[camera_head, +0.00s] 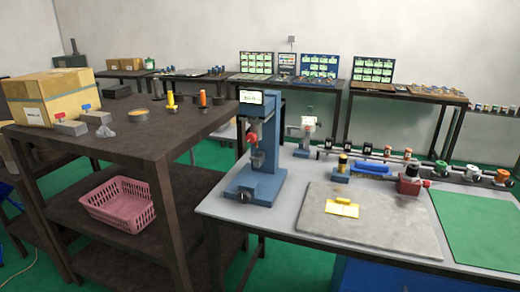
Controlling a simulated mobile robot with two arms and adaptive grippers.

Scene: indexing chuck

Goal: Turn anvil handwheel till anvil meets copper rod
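A blue bench machine (271,150) stands upright on the left part of the grey table, with a small display (251,97) at its top. A red round part (252,138) sits on its front, above a grey cylindrical part (258,158). A dark round knob (243,197) is at the front of its base. I cannot tell which of these is the anvil handwheel. A dark red block (409,182) with a red knob (426,183) stands farther right. I cannot make out a copper rod. Neither of my grippers is in view.
A grey plate (375,232) with a yellow item (342,208) lies right of the machine. A green mat (482,225) lies farther right. A dark shelf table (130,150) stands close on the left, holding a cardboard box (50,98) and, lower, a pink basket (119,204).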

